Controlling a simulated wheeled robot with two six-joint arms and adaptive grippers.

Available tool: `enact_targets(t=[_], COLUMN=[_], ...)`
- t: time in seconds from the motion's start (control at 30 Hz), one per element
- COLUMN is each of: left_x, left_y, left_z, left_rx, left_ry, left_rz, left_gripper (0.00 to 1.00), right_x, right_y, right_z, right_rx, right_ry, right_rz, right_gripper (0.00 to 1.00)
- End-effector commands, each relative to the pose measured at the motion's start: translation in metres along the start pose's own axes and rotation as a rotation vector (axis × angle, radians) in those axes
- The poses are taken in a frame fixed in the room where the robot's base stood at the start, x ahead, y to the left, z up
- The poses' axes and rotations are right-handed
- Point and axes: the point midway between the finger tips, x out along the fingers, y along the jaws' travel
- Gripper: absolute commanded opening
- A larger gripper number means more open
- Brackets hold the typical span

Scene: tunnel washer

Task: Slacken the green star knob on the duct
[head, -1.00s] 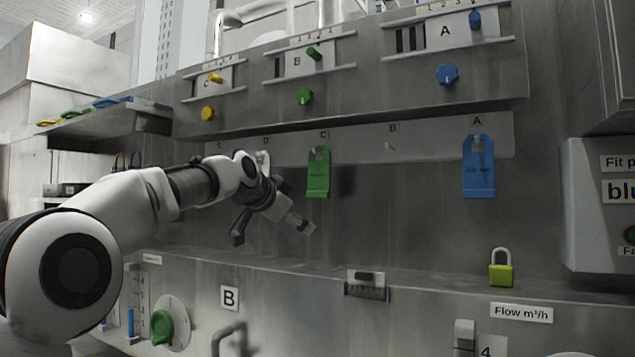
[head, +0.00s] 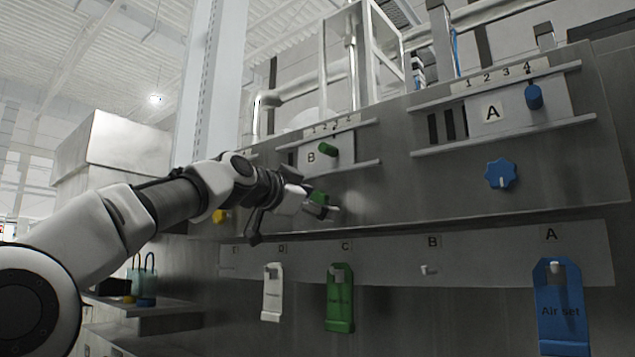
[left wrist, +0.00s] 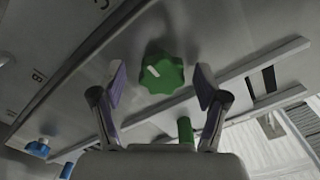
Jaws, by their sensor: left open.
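The green star knob (left wrist: 163,73) with a white pointer line is on the grey duct face, below the plate marked B. In the left wrist view it lies between the two spread fingertips of my left gripper (left wrist: 160,84), with a visible gap on each side. In the head view my left gripper (head: 322,205) is at the duct face, and the green knob (head: 318,198) is partly hidden by it. My left gripper is open and holds nothing. My right gripper is not in view.
A green slide peg (head: 328,149) sticks out above the knob. A blue star knob (head: 501,174) is to the right and a yellow knob (head: 219,216) to the left. Below, green (head: 340,300), white (head: 272,295) and blue (head: 562,310) tags hang from hooks.

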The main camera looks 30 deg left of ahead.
Motion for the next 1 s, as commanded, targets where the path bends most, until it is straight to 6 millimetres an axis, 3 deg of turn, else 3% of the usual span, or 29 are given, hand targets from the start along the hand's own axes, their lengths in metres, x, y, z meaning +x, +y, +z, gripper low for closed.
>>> enact_targets(t=[0.27, 0.3, 0.47, 1.0], left_x=[0.0022, 0.0023, 0.0024, 0.0023], left_y=[0.0005, 0.0005, 0.0005, -0.0006], left_z=[0.0011, 0.0011, 0.0011, 0.0002], left_rx=[-0.001, -0.001, -0.001, -0.084], left_ry=[0.001, 0.0, 0.0, 0.002], left_rz=[-0.002, -0.002, -0.002, -0.005], left_gripper=[0.74, 0.7, 0.14, 0.14], right_x=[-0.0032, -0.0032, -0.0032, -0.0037], right_y=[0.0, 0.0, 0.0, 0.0], right_z=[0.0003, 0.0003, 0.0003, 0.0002], right_rx=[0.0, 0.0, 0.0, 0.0], right_ry=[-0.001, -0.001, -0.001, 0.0], right_rz=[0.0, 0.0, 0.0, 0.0], right_gripper=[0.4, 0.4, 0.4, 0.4])
